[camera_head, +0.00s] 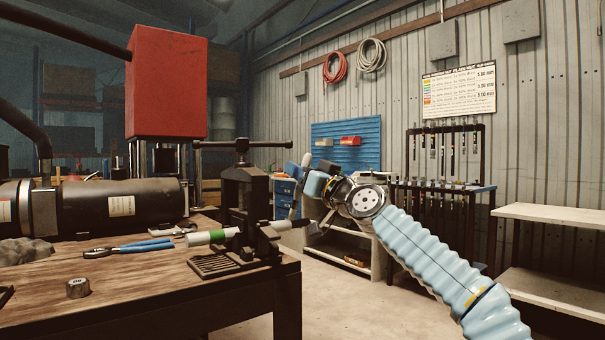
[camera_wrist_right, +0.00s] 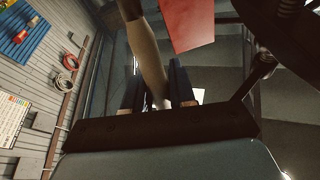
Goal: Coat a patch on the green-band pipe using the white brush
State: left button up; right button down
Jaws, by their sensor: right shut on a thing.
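The green-band pipe (camera_head: 201,239) is a pale pipe with a green ring, lying roughly level in the black vise (camera_head: 243,196) at the bench's right corner. Its grey right end sticks out past the vise. My right gripper (camera_head: 303,183) is shut on the white brush (camera_head: 305,160), just right of the vise and above the pipe's right end. The brush is near upright, its darker end pointing down. In the right wrist view the brush (camera_wrist_right: 150,65) sits between both fingers (camera_wrist_right: 156,92). Contact between brush and pipe cannot be made out. My left gripper is not in view.
Blue-handled pliers (camera_head: 130,247) and a metal nut (camera_head: 78,287) lie on the wooden bench (camera_head: 150,292). The crimper with its red block (camera_head: 167,82) stands behind.

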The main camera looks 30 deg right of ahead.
jog(key=shift+a+r+p, duration=0.15)
jog(key=shift+r+p, duration=2.2)
jog(key=shift+r, duration=0.6)
jog(key=shift+r, duration=0.15)
notch_tip(320, 180, up, 3)
jog(key=p, duration=0.2)
jog(key=shift+p, duration=0.35)
jog(key=shift+f, duration=0.2)
jog(key=shift+w+a+f+b, duration=0.1)
jog(key=shift+w+f+b, duration=0.05)
jog(key=shift+f+b, duration=0.95)
jog(key=shift+r, duration=0.25)
